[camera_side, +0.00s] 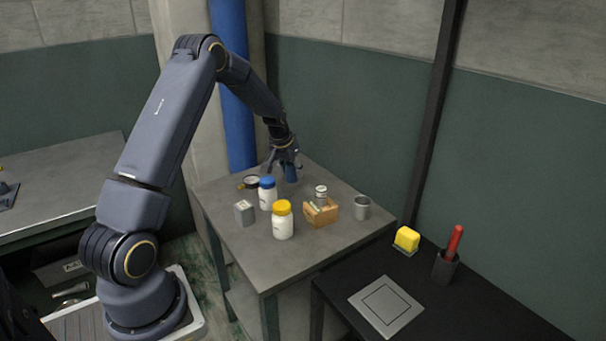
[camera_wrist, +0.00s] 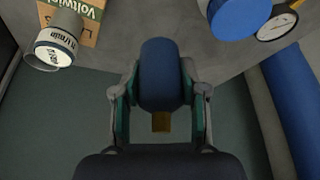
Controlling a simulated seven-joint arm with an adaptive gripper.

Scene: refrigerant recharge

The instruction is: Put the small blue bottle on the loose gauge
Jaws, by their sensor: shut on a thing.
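My gripper (camera_side: 287,157) is at the back of the grey table, shut on the small blue bottle (camera_side: 291,174). In the wrist view the bottle (camera_wrist: 160,72) sits between my two fingers (camera_wrist: 160,95), with a brass-coloured part on the palm side. I cannot tell whether its base touches the table. The loose gauge (camera_side: 250,182), a round white dial with a dark rim, lies on the table to the left of the bottle. It also shows in the wrist view (camera_wrist: 277,27) at the upper right. Nothing is seen on its face.
A blue-capped white bottle (camera_side: 267,193) stands close to the gauge. A yellow-capped bottle (camera_side: 283,222), a grey box (camera_side: 244,213), a wooden crate (camera_side: 321,214) holding a dial-topped item, and a metal cup (camera_side: 362,207) stand nearby. A blue pipe (camera_side: 235,110) rises behind the table.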

